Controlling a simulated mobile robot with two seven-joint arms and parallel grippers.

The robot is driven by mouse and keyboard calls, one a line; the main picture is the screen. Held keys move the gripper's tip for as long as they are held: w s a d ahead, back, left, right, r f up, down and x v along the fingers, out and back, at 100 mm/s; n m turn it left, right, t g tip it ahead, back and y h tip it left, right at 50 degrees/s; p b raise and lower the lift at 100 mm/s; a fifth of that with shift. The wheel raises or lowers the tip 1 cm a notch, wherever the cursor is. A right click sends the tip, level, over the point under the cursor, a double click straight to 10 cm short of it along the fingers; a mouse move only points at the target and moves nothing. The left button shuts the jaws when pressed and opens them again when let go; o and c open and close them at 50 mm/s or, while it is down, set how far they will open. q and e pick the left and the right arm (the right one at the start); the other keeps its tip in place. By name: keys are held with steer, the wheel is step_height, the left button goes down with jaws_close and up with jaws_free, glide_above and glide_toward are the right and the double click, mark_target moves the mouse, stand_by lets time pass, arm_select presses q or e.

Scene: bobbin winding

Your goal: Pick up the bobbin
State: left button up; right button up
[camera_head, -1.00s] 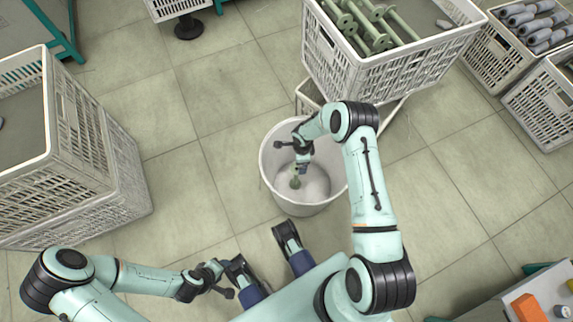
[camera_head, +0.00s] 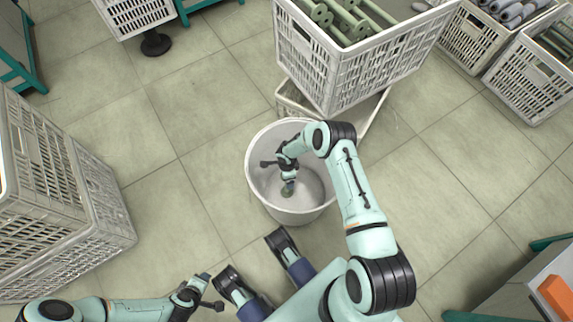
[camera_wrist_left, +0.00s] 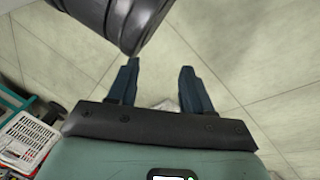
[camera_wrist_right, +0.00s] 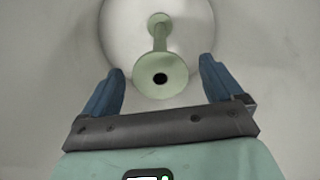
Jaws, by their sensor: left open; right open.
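A pale green bobbin (camera_wrist_right: 160,76) with a flange at each end and a dark hole in the near flange lies or leans inside a white round bin (camera_head: 258,180). In the head view only a small green part of the bobbin (camera_head: 287,190) shows below my right gripper. My right gripper (camera_wrist_right: 162,88) reaches down into the bin. Its fingers are open, one on each side of the near flange, with a gap on both sides. My left gripper (camera_wrist_left: 158,75) is open and empty above the floor, away from the bin.
A white crate (camera_head: 385,65) of green bobbins stands behind the bin. More crates (camera_head: 550,85) with bobbins stand at the right. Stacked crates (camera_head: 75,205) stand at the left. An orange block (camera_head: 556,295) lies at the lower right. The floor left of the bin is clear.

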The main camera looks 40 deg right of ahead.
arm_select(q)
steer(key=shift+g, duration=0.8)
steer(key=s+f, duration=0.1)
steer(key=s+f+b, duration=0.1)
steer(key=s+f, duration=0.1)
steer(key=s, duration=0.1)
steer(key=shift+a+f+b, duration=0.25)
steer(key=shift+a+b, duration=0.05)
arm_select(e)
step_height(320, 180, down, 4)
steer(key=shift+f, duration=0.1)
steer(key=c, duration=1.4)
arm_select(q)
steer(key=shift+w, duration=0.1)
